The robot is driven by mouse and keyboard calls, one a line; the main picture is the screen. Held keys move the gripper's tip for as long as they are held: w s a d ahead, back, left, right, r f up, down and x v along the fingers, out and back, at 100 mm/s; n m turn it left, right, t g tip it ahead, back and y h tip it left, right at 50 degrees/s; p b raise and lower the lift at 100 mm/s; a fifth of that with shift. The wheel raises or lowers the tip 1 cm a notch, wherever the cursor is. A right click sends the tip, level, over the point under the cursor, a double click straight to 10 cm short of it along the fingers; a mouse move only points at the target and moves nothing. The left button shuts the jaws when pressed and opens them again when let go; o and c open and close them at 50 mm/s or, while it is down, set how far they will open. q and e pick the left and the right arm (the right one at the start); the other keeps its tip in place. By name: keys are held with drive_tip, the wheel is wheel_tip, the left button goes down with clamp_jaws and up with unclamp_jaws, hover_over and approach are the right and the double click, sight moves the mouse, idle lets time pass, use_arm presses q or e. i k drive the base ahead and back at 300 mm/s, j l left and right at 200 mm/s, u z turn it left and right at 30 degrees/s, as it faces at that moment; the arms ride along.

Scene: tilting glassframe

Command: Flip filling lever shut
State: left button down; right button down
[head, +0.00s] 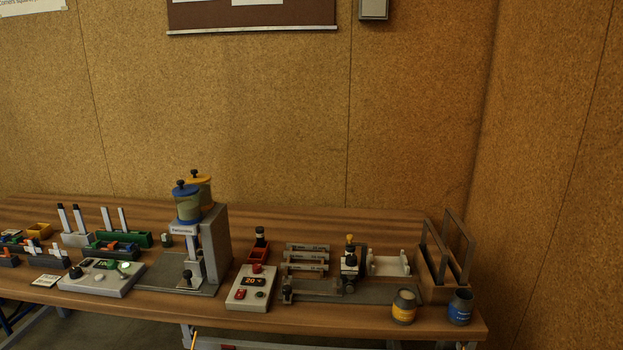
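A grey dispensing machine (215,240) stands on the wooden bench, left of the picture's middle. Neither of my grippers is in view.
A knobbed panel (103,279) and coloured trays stand left. The bench's front edge is mostly clear.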

sight(112, 265)
drive_tip(key=i+l+u, duration=0.1)
drive_tip(key=u, duration=0.35)
drive_tip(key=l+u, duration=0.25)
drive_tip(key=u, duration=0.15)
